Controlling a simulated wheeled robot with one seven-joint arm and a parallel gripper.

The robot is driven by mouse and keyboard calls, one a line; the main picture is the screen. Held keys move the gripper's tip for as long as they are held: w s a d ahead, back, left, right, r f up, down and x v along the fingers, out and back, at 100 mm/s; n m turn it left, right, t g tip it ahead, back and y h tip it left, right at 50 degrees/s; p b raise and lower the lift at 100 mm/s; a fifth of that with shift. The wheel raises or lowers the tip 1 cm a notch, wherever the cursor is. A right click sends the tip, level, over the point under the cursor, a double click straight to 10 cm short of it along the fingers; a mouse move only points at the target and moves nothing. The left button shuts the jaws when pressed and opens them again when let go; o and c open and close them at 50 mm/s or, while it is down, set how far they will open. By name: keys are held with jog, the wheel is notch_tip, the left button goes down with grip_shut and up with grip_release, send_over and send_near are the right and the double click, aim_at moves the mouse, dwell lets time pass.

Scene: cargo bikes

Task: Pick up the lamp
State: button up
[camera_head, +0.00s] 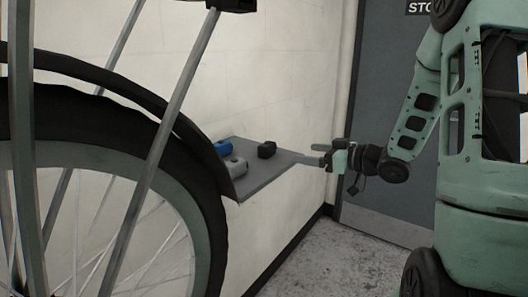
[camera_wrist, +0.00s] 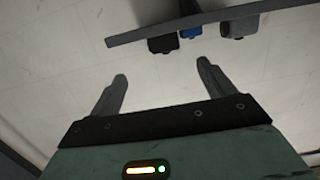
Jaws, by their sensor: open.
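Three small block-like things stand on a grey wall shelf (camera_head: 262,178): a black one (camera_head: 267,149), a blue one (camera_head: 222,147) and a grey one (camera_head: 236,165). I cannot tell which of them is the lamp. My gripper (camera_head: 312,153) is open and empty, just off the right end of the shelf, with its fingers pointing towards it. In the wrist view the fingers (camera_wrist: 162,71) are spread apart. The black thing (camera_wrist: 163,44) appears beyond the gap between them, with the blue (camera_wrist: 190,31) and grey (camera_wrist: 239,27) ones further right. None is touched.
A large bicycle wheel with a black tyre (camera_head: 190,150) and mudguard fills the left foreground and overlaps the shelf's left side. A pale wall (camera_head: 280,70) stands behind the shelf. A grey door (camera_head: 378,110) is behind my arm. Some speckled floor (camera_head: 335,260) is clear below.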

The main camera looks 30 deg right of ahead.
aim_at(272, 151)
jog(key=p+x, duration=0.1)
jog(key=x, duration=0.9)
jog(key=shift+a, duration=0.1)
jog(key=shift+a+p+x, duration=0.15)
jog(key=shift+p+x, duration=0.35)
jog(key=shift+x, duration=0.85)
jog(key=shift+a+p+x, duration=0.2)
jog(key=shift+p+x, duration=0.25)
jog(key=shift+x, duration=0.95)
jog(key=shift+s+f, duration=0.1)
jog(key=shift+s, duration=0.05)
jog(key=shift+c, duration=0.3)
jog(key=c, duration=1.1)
